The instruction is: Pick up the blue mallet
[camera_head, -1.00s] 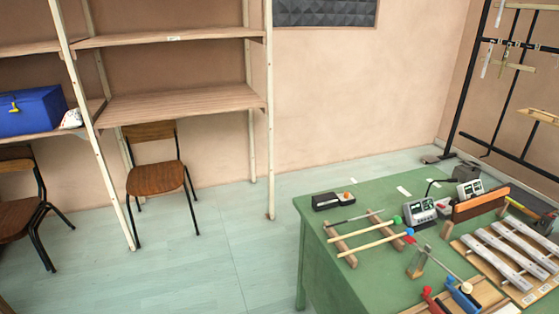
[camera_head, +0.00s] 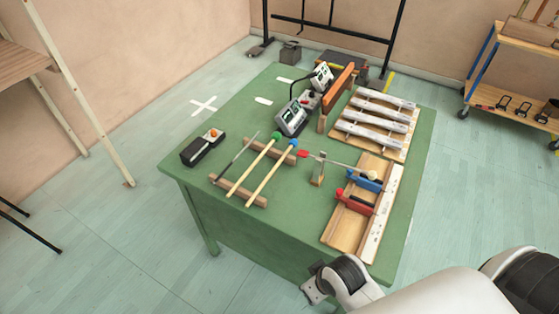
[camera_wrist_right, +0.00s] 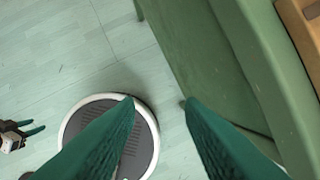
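The blue mallet, with a blue head (camera_head: 294,145) and a pale wooden stick (camera_head: 272,173), lies across two wooden rails on the green table (camera_head: 225,165). A mallet with a green head (camera_head: 276,136) lies beside it on the left, and a thin grey rod (camera_head: 238,153) lies further left. My right gripper (camera_wrist_right: 160,101) is open and empty, low beside the green table's side in the right wrist view. It does not show clearly in the head view, where my right arm enters at lower right. My left gripper (camera_wrist_right: 36,128) shows at the wrist view's left edge, its fingers apart.
Metal bars (camera_head: 375,120), meters (camera_head: 291,118) and a black box (camera_head: 200,149) are also on the table.

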